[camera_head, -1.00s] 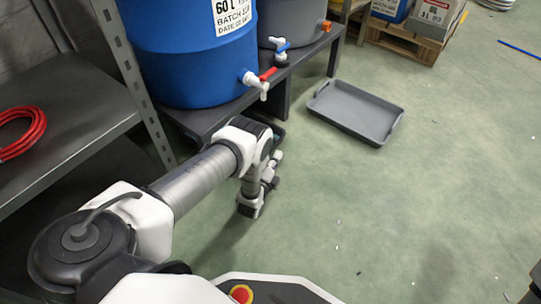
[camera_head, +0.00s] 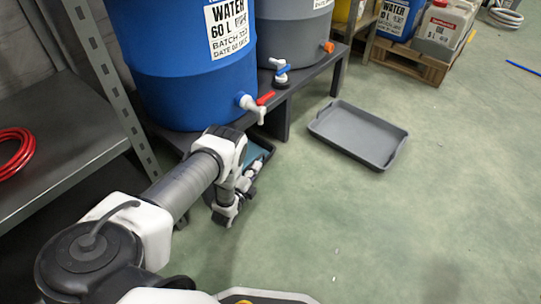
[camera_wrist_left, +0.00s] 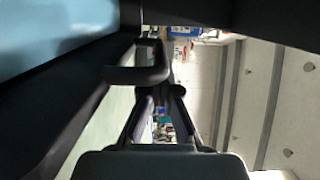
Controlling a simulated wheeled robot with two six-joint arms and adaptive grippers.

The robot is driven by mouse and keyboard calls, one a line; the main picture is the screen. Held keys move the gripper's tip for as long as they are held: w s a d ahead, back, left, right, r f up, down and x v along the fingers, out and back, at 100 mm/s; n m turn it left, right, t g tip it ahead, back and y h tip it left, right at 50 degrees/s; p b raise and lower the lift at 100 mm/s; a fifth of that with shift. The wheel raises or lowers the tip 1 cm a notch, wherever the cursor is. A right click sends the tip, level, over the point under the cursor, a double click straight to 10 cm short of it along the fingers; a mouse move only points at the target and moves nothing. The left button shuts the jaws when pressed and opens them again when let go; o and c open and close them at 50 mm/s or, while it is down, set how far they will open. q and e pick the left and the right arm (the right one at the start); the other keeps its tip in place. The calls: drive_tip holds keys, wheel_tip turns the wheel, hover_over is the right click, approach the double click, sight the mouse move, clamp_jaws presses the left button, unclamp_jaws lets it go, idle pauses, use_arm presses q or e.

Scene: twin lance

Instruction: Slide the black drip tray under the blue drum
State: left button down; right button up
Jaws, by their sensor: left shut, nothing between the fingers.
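The blue drum (camera_head: 165,65) stands on a low dark stand (camera_head: 305,78), its white tap with a red handle (camera_head: 252,106) sticking out over the front edge. The black drip tray (camera_head: 268,152) is on the floor below that tap, with bluish liquid in it, mostly hidden by my left arm and the stand. In the left wrist view the liquid (camera_wrist_left: 50,35) fills the upper left, and a dark tray handle (camera_wrist_left: 140,75) is close ahead of the fingers. My left gripper (camera_head: 226,215) is low beside the tray, shut and empty; contact is unclear.
A grey tray (camera_head: 358,133) lies on the open floor to the right. A grey drum (camera_head: 292,35) stands beside the blue one. A metal shelf (camera_head: 60,140) with a red hose (camera_head: 16,150) is at left.

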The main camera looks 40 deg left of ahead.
use_arm(q)
drive_tip(key=shift+a, duration=0.85)
drive_tip(key=shift+s+a+r, duration=0.1)
drive_tip(key=shift+a, duration=0.35)
use_arm(e)
drive_tip(key=shift+s, duration=0.3)
use_arm(q)
wheel_tip(320, 180, up, 10)
